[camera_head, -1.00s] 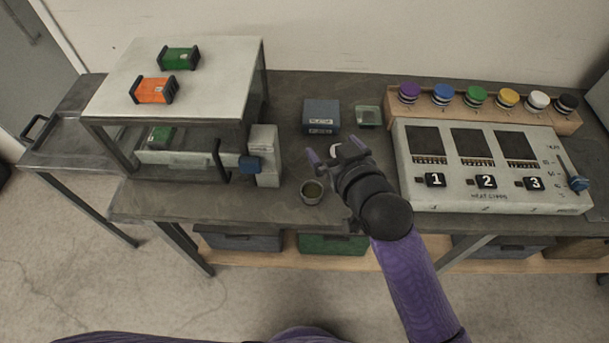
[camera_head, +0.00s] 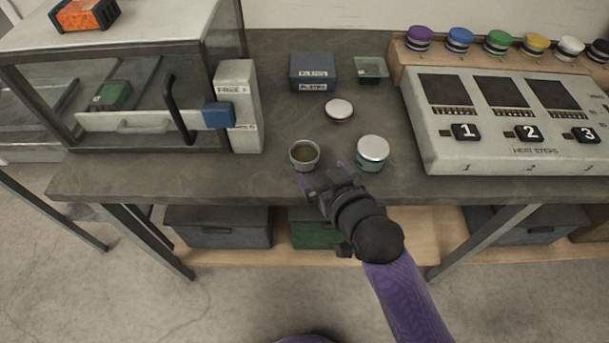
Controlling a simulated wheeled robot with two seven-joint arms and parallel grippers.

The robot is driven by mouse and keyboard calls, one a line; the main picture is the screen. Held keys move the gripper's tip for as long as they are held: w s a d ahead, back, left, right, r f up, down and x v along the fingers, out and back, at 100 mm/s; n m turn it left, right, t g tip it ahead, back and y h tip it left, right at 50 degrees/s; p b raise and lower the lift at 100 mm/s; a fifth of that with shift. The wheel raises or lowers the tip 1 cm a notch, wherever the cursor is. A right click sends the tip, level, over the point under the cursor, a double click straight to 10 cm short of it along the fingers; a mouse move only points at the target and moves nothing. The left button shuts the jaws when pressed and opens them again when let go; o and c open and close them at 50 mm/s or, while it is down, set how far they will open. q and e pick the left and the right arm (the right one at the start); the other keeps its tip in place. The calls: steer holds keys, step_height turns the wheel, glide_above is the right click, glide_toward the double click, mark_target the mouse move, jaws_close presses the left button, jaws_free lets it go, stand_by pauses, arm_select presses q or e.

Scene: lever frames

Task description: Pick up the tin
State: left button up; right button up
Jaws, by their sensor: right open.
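A small round open metal tin (camera_head: 304,155) with dull green contents stands upright near the front edge of the table. A flat silver round lid (camera_head: 339,109) lies behind it on the tabletop. A round jar (camera_head: 372,152) with a silver top and teal sides stands to the right of the tin. My right gripper (camera_head: 324,174) is open and empty at the table's front edge. Its fingertips point toward the gap between the tin and the jar, with one just in front of the tin. I cannot tell its height above the table. My left gripper is out of view.
A glass-sided cabinet (camera_head: 130,90) with a drawer and black handle stands left.

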mark_target(303, 152)
steer(key=b+x, duration=0.1)
steer(key=x, duration=0.3)
steer(key=shift+w+f+b, duration=0.15)
steer(key=shift+f+b, duration=0.25)
steer(key=shift+f, duration=0.1)
steer(key=b+x, duration=0.3)
steer(key=x, duration=0.2)
steer(key=shift+w+a+f, duration=0.2)
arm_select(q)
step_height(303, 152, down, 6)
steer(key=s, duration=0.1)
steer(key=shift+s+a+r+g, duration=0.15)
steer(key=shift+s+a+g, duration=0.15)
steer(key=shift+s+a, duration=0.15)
arm_select(e)
steer(key=shift+r, duration=0.2)
steer(key=shift+c, duration=0.3)
